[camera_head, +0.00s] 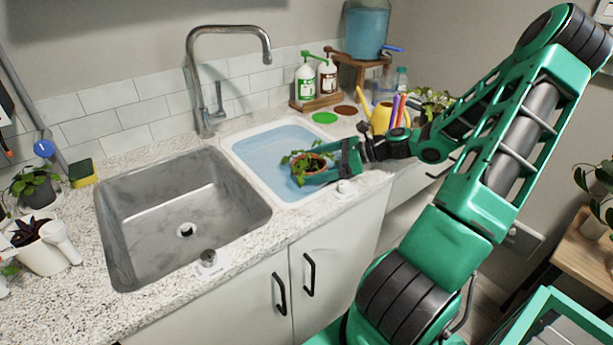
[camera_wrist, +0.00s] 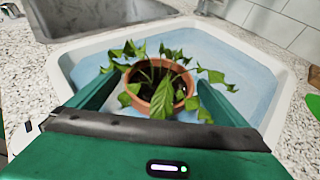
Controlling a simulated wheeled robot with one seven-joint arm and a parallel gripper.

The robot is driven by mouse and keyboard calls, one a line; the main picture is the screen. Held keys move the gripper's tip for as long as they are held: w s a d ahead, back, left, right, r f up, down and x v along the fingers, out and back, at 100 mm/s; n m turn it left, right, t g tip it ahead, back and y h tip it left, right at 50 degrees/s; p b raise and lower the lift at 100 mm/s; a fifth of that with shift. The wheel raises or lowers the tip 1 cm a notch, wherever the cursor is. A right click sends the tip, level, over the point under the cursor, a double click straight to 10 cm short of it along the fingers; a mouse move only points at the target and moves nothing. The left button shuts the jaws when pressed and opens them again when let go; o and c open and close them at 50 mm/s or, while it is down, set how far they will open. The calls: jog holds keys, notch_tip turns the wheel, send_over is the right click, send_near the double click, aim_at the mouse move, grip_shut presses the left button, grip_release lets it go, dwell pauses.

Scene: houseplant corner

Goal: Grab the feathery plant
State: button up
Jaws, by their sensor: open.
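A leafy green plant (camera_head: 299,158) grows in a terracotta pot (camera_head: 308,173) in the white-rimmed basin with a blue inside. In the wrist view the plant (camera_wrist: 160,100) has broad, pointed leaves, not feathery ones, and its pot (camera_wrist: 160,70) stands between my fingers. My gripper (camera_head: 330,168) is open, with one finger on each side of the pot; it also shows in the wrist view (camera_wrist: 160,82). Leaves overlap both fingers there, and I cannot tell whether the fingers touch the pot. No plant with clearly feathery leaves stands out in these views.
The basin (camera_head: 241,160) sits right of an empty steel sink (camera_head: 130,215) with a tall faucet (camera_head: 192,75). Other potted plants stand at the left counter end (camera_head: 37,187) and behind my arm (camera_head: 432,100). Soap bottles (camera_head: 305,80) and a yellow watering can (camera_head: 379,118) stand behind.

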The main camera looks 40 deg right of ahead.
aim_at(303, 166)
jog(key=x, duration=0.4)
jog(key=shift+w+a+f, duration=0.15)
jog(key=shift+w+a, duration=0.1)
jog(key=shift+a, duration=0.05)
jog(key=c, duration=1.6)
